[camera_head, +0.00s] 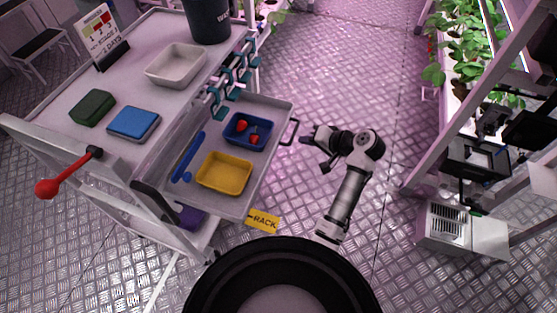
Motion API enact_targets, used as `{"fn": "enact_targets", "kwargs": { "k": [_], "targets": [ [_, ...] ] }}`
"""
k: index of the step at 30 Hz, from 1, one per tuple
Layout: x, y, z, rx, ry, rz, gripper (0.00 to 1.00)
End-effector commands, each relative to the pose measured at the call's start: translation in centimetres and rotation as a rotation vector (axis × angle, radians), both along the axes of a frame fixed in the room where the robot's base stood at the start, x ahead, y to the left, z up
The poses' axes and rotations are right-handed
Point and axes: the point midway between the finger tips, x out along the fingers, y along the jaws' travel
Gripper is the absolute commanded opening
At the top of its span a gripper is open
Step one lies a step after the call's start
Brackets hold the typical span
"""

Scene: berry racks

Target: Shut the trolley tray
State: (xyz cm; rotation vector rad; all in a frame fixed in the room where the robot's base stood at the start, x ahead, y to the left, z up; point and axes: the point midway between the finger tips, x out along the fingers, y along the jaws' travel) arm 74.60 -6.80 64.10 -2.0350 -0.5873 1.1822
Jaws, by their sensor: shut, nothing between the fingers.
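The trolley tray (205,199) is pulled out from the trolley's right side, below its top. It holds a blue punnet (232,140) with red berries, a yellow bin (224,173) and a blue tool (187,158). My gripper (306,139) is shut and empty, just right of the handle. From this view I cannot tell whether it touches the handle.
The trolley top (146,87) carries a white tub (176,65), a green box (92,107), a blue box (133,122), a card and a dark bucket (207,20). Plant racks stand right; the floor between is clear.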

Motion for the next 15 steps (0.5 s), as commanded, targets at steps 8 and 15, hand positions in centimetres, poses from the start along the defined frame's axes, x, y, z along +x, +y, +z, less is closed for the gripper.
{"fn": "enact_targets", "kwargs": {
  "k": [8,15],
  "targets": [
    [-8.8,-3.8,-3.7,0.569,0.125,0.131,0.0],
    [-11.0,-4.7,-3.6,0.708,0.103,0.168,0.0]
  ]
}}
